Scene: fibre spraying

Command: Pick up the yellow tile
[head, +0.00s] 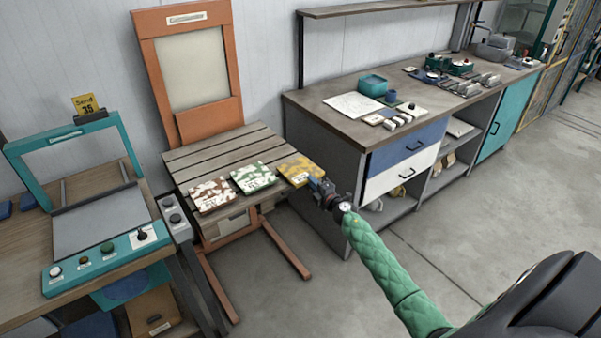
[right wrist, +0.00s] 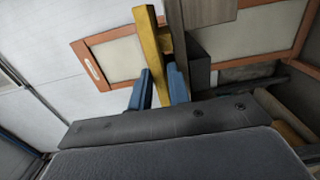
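The yellow tile (head: 299,168), with a camouflage-like pattern, lies at the right end of a row of three tiles on a slatted wooden table (head: 208,150). My right gripper (head: 316,184) is at its near right corner. In the right wrist view the tile (right wrist: 150,40) shows edge-on as a yellow bar. It runs down between the blue fingers of my right gripper (right wrist: 160,88). A gap shows between the left finger and the tile, so the fingers stand open around its edge. Contact on the other side cannot be told. My left gripper is out of view.
A green tile (head: 253,177) lies left of the yellow one, and a red-brown tile (head: 210,194) farther left. An orange framed panel (head: 190,70) rises behind the table. A workbench (head: 340,95) stands right, a teal-framed machine (head: 100,228) left. The floor in front is clear.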

